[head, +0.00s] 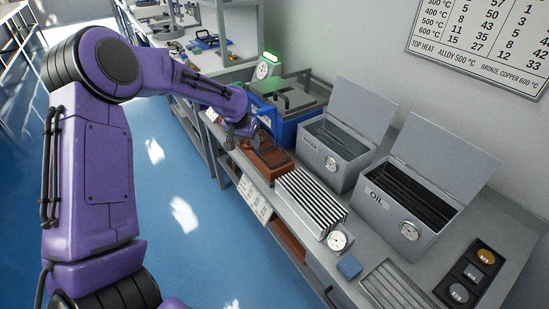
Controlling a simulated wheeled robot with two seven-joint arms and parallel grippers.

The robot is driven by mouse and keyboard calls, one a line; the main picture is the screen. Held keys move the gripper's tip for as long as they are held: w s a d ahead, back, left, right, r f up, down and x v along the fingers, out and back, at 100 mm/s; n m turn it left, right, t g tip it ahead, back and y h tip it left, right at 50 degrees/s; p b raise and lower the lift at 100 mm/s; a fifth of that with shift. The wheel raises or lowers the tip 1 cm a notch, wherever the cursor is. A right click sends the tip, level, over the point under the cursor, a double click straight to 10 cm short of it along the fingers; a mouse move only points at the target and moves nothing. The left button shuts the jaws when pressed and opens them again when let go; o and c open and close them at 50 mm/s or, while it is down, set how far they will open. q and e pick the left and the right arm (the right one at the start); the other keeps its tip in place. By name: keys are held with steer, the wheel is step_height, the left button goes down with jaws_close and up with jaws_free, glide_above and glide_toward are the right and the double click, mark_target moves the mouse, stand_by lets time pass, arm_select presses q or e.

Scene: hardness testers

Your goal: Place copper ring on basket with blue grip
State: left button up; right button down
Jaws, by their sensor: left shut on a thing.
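My left gripper (252,135) is at the far part of the bench, over a reddish-brown brick-like block (272,170). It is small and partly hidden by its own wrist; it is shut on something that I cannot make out. A dark wire-like shape lies on the block just below it. I cannot clearly identify the copper ring. A dark basket-like frame with a handle (290,100) sits on a blue tub (290,131) behind the gripper; no blue grip can be made out on it. My right gripper is not in view.
Two grey lidded tanks (340,172) (405,215) stand open along the wall, one labelled OIL. A ribbed metal block (311,205), a dial, a small blue block (349,266) and a black tray with round discs (472,272) line the bench. Blue floor is clear.

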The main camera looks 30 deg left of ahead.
arm_select(q)
steer(key=w+d+f, duration=0.2)
steer(key=w+f, duration=0.3)
steer(key=w, duration=0.3)
glide_above(276, 157)
steer(key=s, duration=0.1)
step_height(276, 157, down, 4)
steer(key=shift+s+f+p, duration=0.1)
steer(key=shift+s+p, duration=0.05)
steer(key=shift+p, duration=0.15)
steer(key=shift+f, duration=1.35)
steer(key=shift+d+f, duration=0.1)
steer(key=o, duration=0.9)
steer(key=shift+r, duration=0.35)
steer(key=v, duration=1.1)
steer(key=shift+s+d+r, duration=0.1)
steer(key=shift+s+r, duration=0.05)
steer(key=shift+r, duration=0.15)
